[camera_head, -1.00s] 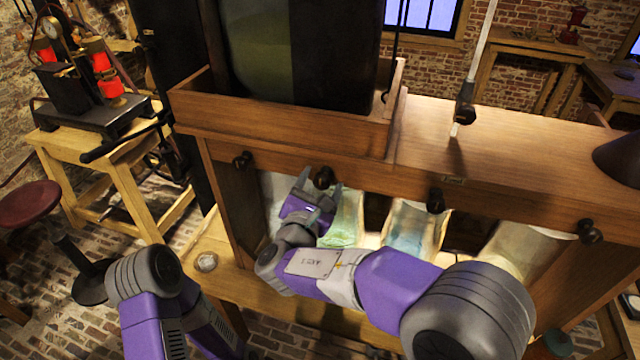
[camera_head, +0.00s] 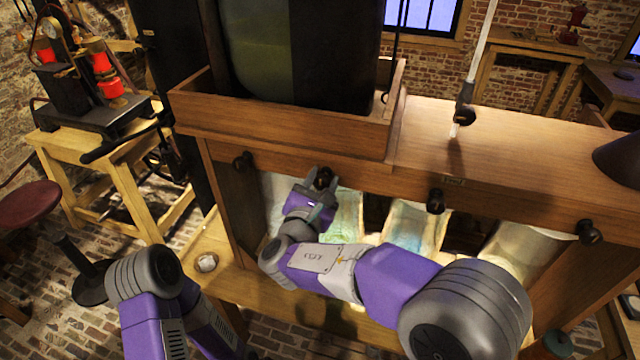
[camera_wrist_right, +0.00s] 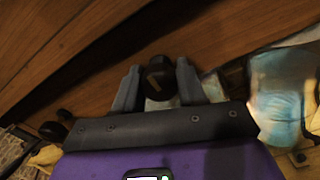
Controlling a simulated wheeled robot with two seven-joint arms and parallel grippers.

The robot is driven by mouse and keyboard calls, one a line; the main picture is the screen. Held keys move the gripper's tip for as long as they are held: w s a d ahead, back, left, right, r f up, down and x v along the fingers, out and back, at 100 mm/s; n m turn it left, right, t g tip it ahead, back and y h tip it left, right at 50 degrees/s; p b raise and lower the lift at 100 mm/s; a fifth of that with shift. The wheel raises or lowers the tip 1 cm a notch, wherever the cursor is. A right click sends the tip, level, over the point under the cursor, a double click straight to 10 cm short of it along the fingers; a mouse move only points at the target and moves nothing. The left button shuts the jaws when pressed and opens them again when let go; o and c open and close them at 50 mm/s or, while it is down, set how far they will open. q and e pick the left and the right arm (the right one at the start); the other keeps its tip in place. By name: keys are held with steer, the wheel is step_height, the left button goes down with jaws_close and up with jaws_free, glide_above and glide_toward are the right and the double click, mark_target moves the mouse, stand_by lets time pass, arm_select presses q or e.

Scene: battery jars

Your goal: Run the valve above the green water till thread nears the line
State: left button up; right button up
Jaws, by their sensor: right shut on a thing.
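Several dark round valve knobs line the front rail of the wooden cabinet. My right gripper (camera_head: 323,182) has its fingers on either side of the second knob from the left (camera_head: 323,176). The wrist view shows this valve knob (camera_wrist_right: 160,78) between the two fingertips, gripped. Pale green water (camera_head: 346,222) shows in the lit bay below this knob, partly hidden by my gripper and forearm. I cannot make out a thread or a line there. My left arm shows at the lower left, but its gripper is out of view.
Other knobs stand at the left (camera_head: 242,161), middle (camera_head: 435,201) and right (camera_head: 588,232) of the rail. A bay with bluish water (camera_head: 408,228) is to the right. A large dark tank (camera_head: 300,50) stands in a wooden box on top. A pale rod (camera_head: 482,42) hangs over the cabinet top.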

steer(key=n+p, duration=0.2)
steer(key=p, duration=0.1)
steer(key=n+p, duration=0.3)
steer(key=shift+r+n, duration=0.2)
steer(key=shift+n, duration=0.1)
steer(key=shift+f+n+p, duration=0.1)
steer(key=shift+n+p, duration=0.4)
steer(key=shift+p, duration=0.15)
steer(key=shift+f, duration=0.1)
steer(key=n+p, duration=0.2)
steer(key=shift+r+p, duration=0.2)
steer(key=shift+p, duration=0.2)
steer(key=shift+f+n+p, duration=0.1)
steer(key=shift+n+p, duration=0.3)
steer(key=shift+n, duration=0.2)
steer(key=shift+f, duration=0.1)
stand_by(5.0)
